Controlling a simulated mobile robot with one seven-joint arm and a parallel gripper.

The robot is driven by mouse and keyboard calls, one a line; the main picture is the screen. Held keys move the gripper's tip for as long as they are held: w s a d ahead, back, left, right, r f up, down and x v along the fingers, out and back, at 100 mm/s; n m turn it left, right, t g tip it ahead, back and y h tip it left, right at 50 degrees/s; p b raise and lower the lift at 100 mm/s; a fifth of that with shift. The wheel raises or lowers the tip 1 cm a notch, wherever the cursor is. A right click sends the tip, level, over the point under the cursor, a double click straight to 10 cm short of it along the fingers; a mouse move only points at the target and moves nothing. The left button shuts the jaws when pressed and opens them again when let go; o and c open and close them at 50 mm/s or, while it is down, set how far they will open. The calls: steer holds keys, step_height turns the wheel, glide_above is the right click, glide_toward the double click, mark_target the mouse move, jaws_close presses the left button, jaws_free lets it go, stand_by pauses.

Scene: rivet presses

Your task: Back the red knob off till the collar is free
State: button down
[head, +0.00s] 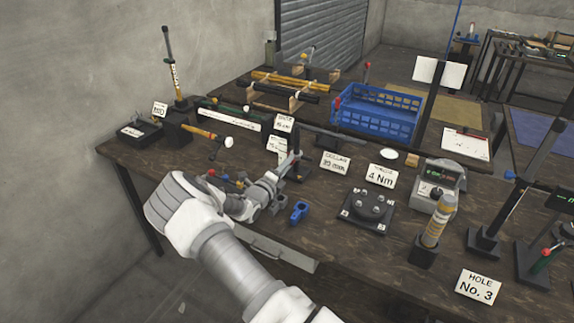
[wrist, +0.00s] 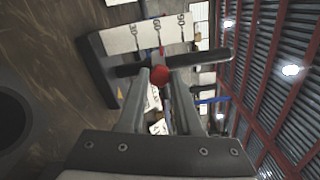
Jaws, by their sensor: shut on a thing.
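In the wrist view, the red knob (wrist: 160,75) sits between the tips of my gripper (wrist: 160,80), which is shut on it. Just behind the knob a dark bar (wrist: 205,60) runs across the picture, in front of a white scale plate (wrist: 122,39) marked 30, 60 and 90. I cannot make out the collar apart from the bar, or whether it is loose. The knob is hidden there.
Around my gripper on the wooden bench (head: 340,235) are a blue clamp-like part (head: 299,211), a "COLLAR 30 mm" card (head: 335,162) and a "4 Nm" card (head: 383,177). A black fixture plate (head: 367,211) stands to the right. A blue crate (head: 376,112) stands behind.

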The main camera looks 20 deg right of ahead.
steer(key=c, duration=0.6)
jaws_free()
steer(key=v, duration=1.7)
steer(key=shift+s+a+p, duration=0.2)
steer(key=shift+p, duration=0.15)
